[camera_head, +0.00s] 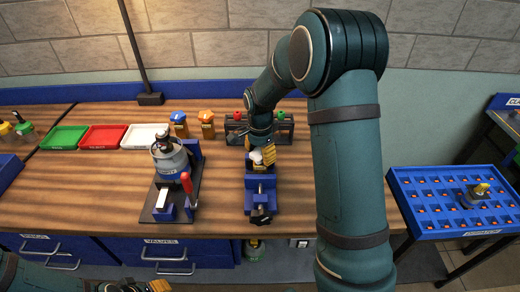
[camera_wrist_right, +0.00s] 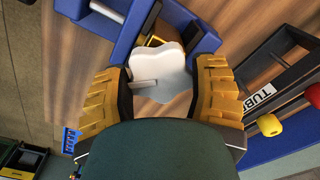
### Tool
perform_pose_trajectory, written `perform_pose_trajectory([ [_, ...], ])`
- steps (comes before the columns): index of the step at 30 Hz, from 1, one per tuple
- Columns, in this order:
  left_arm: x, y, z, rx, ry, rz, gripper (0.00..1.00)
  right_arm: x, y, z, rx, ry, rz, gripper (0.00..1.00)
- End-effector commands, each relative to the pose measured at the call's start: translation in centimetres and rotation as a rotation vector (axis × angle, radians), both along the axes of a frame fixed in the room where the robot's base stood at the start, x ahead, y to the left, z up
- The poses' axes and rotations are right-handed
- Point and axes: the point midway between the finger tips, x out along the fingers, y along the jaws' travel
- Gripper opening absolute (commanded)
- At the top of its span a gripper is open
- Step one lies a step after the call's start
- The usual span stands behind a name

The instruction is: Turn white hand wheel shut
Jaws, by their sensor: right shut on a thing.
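The white hand wheel (camera_wrist_right: 165,72) is a lobed disc between the yellow fingers of my right gripper (camera_wrist_right: 163,68) in the wrist view. The fingers are shut on it from both sides. In the head view the wheel (camera_head: 257,157) is a small white patch at the tip of my right gripper (camera_head: 263,155), above the blue vise (camera_head: 260,188) on the bench. The gripper hides much of the wheel and what is under it. My left gripper (camera_head: 132,287) is only partly in view at the bottom edge, away from the wheel; its opening is not clear.
A clamp fixture (camera_head: 163,211) with a red handle stands left of the vise. A dark rack (camera_head: 283,129) with red and green knobs stands behind it. Green, red and white trays (camera_head: 147,137) lie at the back left. A blue crate (camera_head: 462,228) is at the right.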

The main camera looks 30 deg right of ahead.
Motion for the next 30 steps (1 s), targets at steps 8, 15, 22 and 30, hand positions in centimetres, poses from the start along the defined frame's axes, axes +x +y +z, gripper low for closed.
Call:
perform_pose_trajectory([
  [8, -0.1, 0.1, 2.5, -0.004, -0.001, -0.001, 0.47, 0.0, 0.0, 0.3, 0.000, 0.001, -0.259, 0.25],
  [15, -0.1, 0.2, 4.3, -0.008, -0.001, -0.002, 0.47, 0.0, 0.0, 0.3, 0.002, -0.001, -0.464, 0.25],
  [22, -0.2, 0.3, 5.6, -0.010, -0.001, -0.002, 0.47, 0.0, 0.0, 0.2, 0.003, -0.002, -0.607, 0.25],
  [30, -0.2, 0.3, 6.3, -0.011, -0.001, -0.002, 0.47, 0.0, 0.0, 0.0, 0.006, -0.003, -0.695, 0.25],
])
